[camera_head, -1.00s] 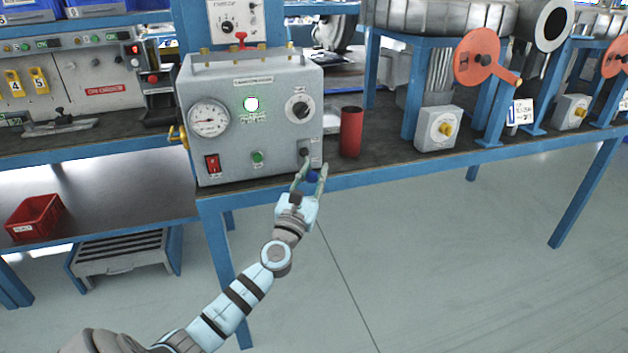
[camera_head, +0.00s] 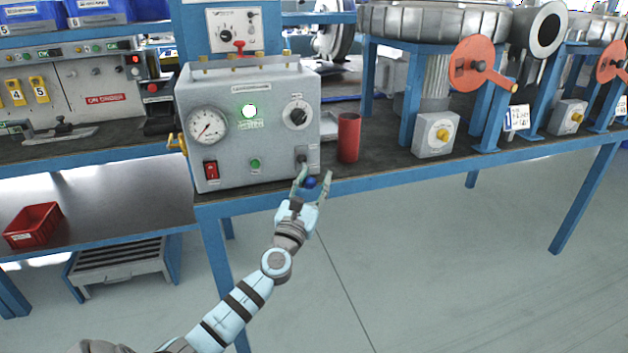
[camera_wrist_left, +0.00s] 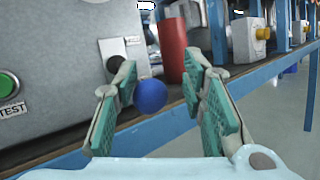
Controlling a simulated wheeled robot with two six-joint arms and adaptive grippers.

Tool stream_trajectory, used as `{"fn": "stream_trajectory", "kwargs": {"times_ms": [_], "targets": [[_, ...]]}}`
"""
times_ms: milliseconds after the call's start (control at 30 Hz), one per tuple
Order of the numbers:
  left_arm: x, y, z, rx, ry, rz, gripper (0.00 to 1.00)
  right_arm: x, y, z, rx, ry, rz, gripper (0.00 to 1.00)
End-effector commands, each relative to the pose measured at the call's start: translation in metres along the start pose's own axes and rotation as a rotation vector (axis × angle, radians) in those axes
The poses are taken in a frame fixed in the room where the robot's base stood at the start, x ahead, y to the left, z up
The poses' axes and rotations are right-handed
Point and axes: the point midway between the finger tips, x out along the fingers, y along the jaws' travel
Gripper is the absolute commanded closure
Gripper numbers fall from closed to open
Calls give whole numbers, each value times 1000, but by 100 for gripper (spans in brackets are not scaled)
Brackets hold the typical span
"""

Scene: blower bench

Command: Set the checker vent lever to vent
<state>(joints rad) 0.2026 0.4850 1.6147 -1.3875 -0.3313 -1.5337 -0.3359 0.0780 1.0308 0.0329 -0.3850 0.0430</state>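The checker (camera_head: 250,115) is a grey box with a gauge, a dial and a lit green lamp on its front. Its vent lever ends in a blue ball knob (camera_head: 310,182) at the lower right of the front, sticking out toward me. My left gripper (camera_head: 316,174) is open, with one finger on each side of the knob. In the left wrist view the knob (camera_wrist_left: 150,95) lies close to the left finger and apart from the right one; contact with the left finger is unclear. The lever's dark pivot (camera_wrist_left: 115,63) is partly hidden by that finger. My right gripper is out of view.
A red cylinder (camera_head: 348,138) stands on the bench just right of the checker. Blowers with orange handwheels (camera_head: 470,62) stand farther right. The floor in front is clear.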

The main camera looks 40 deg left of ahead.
Motion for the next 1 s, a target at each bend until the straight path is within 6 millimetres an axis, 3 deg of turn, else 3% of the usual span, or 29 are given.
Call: {"fn": "stream_trajectory", "kwargs": {"times_ms": [33, 467, 567, 800, 1000], "targets": [[-4, 2, -12, -3, 24, 6, 53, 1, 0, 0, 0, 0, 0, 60], [-12, 3, -11, 1, 23, 9, 53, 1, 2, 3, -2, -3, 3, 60], [-31, 1, -7, 2, 17, 5, 53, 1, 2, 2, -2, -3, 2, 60], [-96, -4, 3, 5, 1, -1, 53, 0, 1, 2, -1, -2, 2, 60], [-122, -4, 8, 7, -8, 0, 53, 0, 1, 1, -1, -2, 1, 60]]}}
